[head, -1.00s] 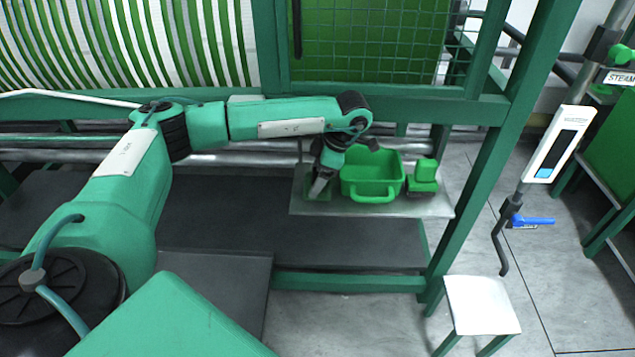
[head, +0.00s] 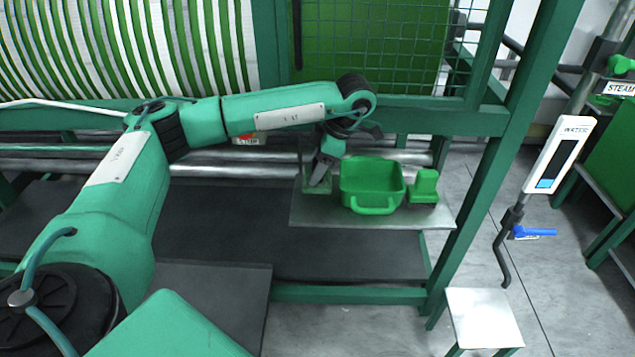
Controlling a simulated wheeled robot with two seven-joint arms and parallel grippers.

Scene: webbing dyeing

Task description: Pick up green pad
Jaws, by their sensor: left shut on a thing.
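The green pad (head: 311,186) shows at the left end of the small grey shelf (head: 345,217), left of the green bin. It is thin and partly hidden by my fingers. My left gripper (head: 320,175) points down and is shut on the pad. The pad seems held just above the shelf, but the gap is hard to make out. My right gripper is not in view.
A green bin (head: 372,178) with a front handle stands close right of the pad. A green block-shaped tool (head: 424,187) stands beside the bin. A green frame post (head: 500,160) rises at the right. A white-topped stool (head: 484,318) stands on the floor.

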